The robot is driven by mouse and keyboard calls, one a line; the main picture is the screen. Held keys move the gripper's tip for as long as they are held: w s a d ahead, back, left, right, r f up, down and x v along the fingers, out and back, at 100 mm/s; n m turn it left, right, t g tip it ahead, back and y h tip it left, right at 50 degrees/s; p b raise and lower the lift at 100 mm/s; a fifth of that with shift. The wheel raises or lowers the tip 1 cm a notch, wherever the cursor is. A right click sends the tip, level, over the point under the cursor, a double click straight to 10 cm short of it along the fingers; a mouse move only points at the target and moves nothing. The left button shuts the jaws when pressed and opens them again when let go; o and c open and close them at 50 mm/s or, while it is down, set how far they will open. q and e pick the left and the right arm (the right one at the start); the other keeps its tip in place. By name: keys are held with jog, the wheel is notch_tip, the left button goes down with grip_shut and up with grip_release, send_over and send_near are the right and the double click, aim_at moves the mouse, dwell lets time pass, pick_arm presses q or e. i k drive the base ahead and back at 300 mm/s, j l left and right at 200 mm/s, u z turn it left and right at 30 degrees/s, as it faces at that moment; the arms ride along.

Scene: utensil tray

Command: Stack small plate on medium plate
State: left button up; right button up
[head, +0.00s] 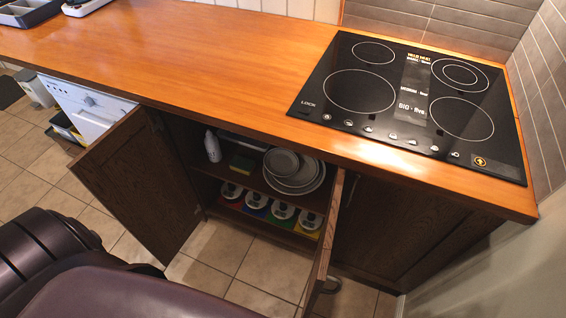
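Several round, light grey plates stand together on the upper shelf of the open lower cabinet. A smaller plate (281,161) is at the left front of the group and overlaps larger plates (313,180) behind it and to its right. Which of the larger ones is the medium plate I cannot tell. The right cabinet door stands close to the group's right edge. Neither of my grippers can be made out in the head view.
The cabinet's left door (135,185) and right door (325,240) stand open. A white bottle (212,146) is left of the plates. Several white-topped containers (255,199) line the lower shelf. Above are the wooden counter (220,60), largely clear, and a black cooktop (400,100).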

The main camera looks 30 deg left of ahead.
aim_at(281, 162)
jog(key=j+z, duration=0.45)
jog(key=j, duration=0.15)
jog(key=j+z, duration=0.4)
